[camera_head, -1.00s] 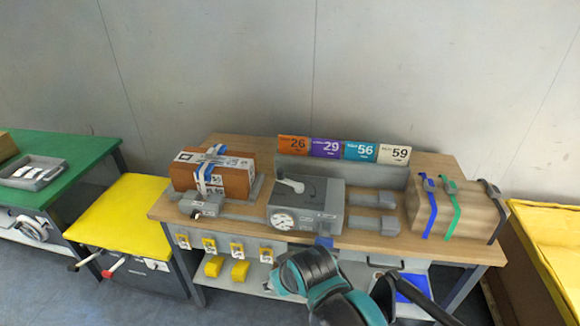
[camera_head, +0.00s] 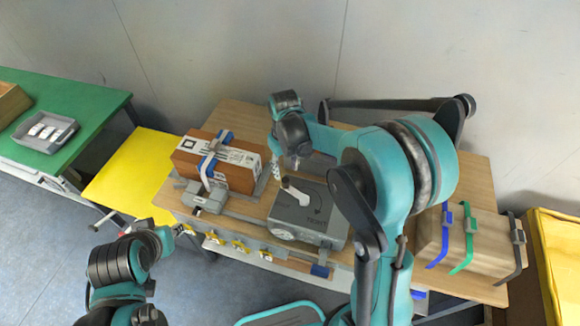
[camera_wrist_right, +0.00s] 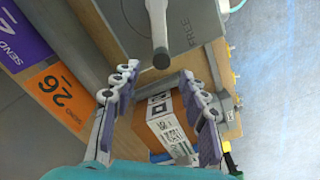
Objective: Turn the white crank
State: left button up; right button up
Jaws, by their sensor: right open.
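The white crank (camera_head: 296,191) stands on top of a grey box (camera_head: 322,236) with a round dial on its front. My right gripper (camera_head: 284,165) is open just behind and above the crank. In the right wrist view the crank (camera_wrist_right: 158,28) points its rounded end between the two fingertips of the right gripper (camera_wrist_right: 158,75), with a gap on each side. I cannot tell whether the fingers touch it. My left arm (camera_head: 120,262) is at the lower left, in front of the bench; its fingers cannot be made out.
A strapped brown parcel (camera_head: 232,165) lies left of the crank box, beside a small grey device (camera_head: 203,196). A parcel with blue, green and dark straps (camera_head: 480,241) sits at the right. My right arm hides much of the bench's middle and the number signs, which show in the wrist view (camera_wrist_right: 58,92).

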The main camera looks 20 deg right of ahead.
aim_at(286, 180)
notch_tip(286, 180, down, 7)
jog(key=shift+s+a+b, duration=0.1)
jog(key=shift+b, duration=0.65)
grip_shut()
